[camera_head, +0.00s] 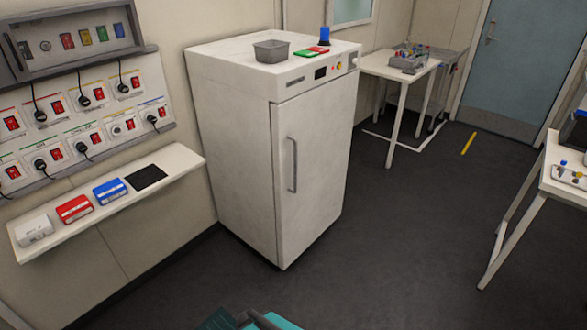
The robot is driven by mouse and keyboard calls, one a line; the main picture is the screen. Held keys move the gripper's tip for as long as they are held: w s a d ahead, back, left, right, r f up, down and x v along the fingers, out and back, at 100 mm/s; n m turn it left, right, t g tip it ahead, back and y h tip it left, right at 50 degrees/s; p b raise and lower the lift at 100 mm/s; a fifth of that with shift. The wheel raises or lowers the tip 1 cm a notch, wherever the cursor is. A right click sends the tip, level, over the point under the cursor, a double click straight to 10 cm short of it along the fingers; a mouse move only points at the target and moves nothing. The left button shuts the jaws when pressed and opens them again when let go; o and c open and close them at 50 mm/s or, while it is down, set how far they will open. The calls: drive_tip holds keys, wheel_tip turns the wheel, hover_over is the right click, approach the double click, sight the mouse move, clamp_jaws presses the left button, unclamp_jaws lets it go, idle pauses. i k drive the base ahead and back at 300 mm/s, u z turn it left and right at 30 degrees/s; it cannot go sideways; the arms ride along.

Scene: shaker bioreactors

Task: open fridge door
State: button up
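The white fridge (235,155) stands upright against the wall in the middle of the view. Its door (318,180) looks closed, flush with the body. A vertical grey bar handle (292,165) sits on the left part of the door. A control panel with a small dark display (320,73) and several buttons runs above the door. Dark and teal parts, probably mine, show at the bottom edge of the view. My gripper's fingers do not show, and nothing touches the handle.
A grey bin (271,51), green and red items and a blue-topped object (325,35) are on the fridge. A wall shelf (185,160) juts out left. White tables (400,68) stand behind and at right. The floor before the door is clear.

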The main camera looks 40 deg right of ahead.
sight(311, 130)
drive_tip(key=z, duration=0.05)
drive_tip(key=i, duration=0.95)
